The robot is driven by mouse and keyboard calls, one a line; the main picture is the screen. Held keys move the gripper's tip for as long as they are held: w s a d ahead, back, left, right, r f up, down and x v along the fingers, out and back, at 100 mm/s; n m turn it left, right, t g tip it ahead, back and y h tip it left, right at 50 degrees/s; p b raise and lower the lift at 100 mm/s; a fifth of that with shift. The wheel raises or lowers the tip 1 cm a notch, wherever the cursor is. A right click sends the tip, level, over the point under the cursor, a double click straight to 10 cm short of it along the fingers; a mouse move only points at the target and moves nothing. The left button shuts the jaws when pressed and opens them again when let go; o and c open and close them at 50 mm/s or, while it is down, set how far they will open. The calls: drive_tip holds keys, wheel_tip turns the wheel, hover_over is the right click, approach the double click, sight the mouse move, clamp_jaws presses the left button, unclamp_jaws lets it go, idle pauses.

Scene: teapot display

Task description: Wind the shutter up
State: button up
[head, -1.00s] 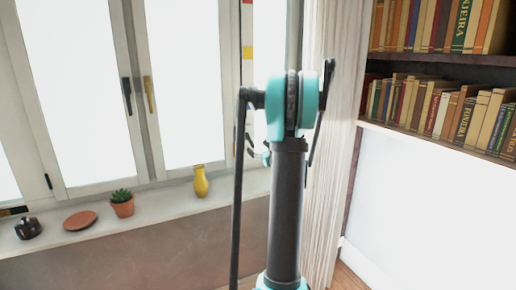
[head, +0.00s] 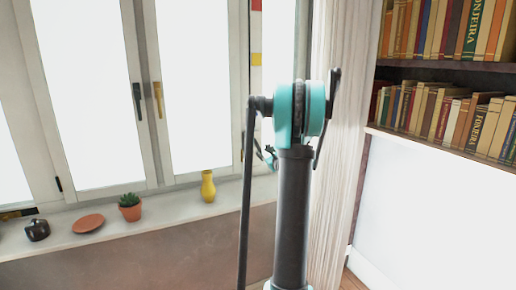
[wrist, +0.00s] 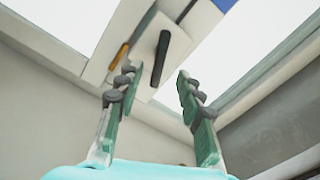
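No shutter or winding part can be made out for certain. In the wrist view my gripper (wrist: 156,82) is open and empty, its two fingers spread wide. Beyond the fingertips, a dark handle (wrist: 160,58) on a pale plate and a yellow handle (wrist: 119,57) show on the window frame. The dark handle appears between the fingers; the distance to it is unclear. In the head view my arm hides most of the gripper, and a small teal and dark part of it (head: 267,157) shows beside the window frame. Bright white panes fill the windows (head: 87,92).
The sill (head: 160,205) holds a yellow vase (head: 208,187), a potted plant (head: 131,208), a terracotta dish (head: 88,223) and a dark small object (head: 37,230). A pale curtain-like panel (head: 345,110) stands right of my arm, then a bookshelf (head: 440,68).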

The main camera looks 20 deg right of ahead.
sight(258, 147)
drive_tip(key=w, duration=0.7)
drive_tip(key=shift+w+a, duration=0.1)
drive_tip(key=shift+a, duration=0.05)
clamp_jaws()
